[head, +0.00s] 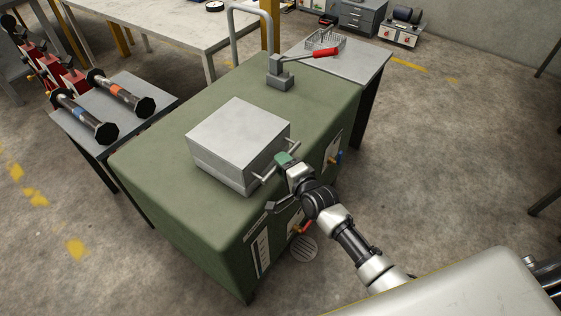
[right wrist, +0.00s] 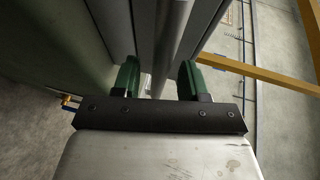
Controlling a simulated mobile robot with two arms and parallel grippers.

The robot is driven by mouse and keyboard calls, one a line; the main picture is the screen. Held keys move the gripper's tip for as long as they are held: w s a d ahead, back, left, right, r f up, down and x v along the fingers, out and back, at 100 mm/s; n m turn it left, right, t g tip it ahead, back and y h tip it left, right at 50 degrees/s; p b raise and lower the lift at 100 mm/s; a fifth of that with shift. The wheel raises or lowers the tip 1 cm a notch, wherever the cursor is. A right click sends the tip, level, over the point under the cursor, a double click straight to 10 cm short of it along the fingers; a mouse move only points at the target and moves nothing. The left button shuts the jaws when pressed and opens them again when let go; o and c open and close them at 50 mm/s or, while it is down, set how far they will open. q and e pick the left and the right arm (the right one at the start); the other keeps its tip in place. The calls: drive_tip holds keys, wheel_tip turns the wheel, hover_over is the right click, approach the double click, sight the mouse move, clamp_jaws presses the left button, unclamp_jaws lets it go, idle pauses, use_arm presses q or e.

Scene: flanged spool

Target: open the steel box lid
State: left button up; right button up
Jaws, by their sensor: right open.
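The steel box (head: 218,171) sits on top of the green cabinet. Its flat grey lid (head: 238,127) lies level and shut, with a seam below its edge. A bar handle (head: 264,179) stands out from the side of the box nearest my right arm. My right gripper (head: 283,159) is at this handle, its green fingers partly covering the bar. In the right wrist view the gripper (right wrist: 159,78) is open, and a grey bar (right wrist: 172,45) runs between its two fingers. I cannot tell whether a finger touches it. My left gripper is not in view.
The green cabinet (head: 145,165) has bare top around the box. A grey clamp-like block (head: 280,80) with a red handle stands behind it. A side table (head: 75,125) at left carries two dark flanged spools (head: 120,94). Valves stick out of the cabinet's right side.

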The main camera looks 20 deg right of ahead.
drive_tip(key=shift+x, duration=0.8)
drive_tip(key=shift+c, duration=0.2)
clamp_jaws()
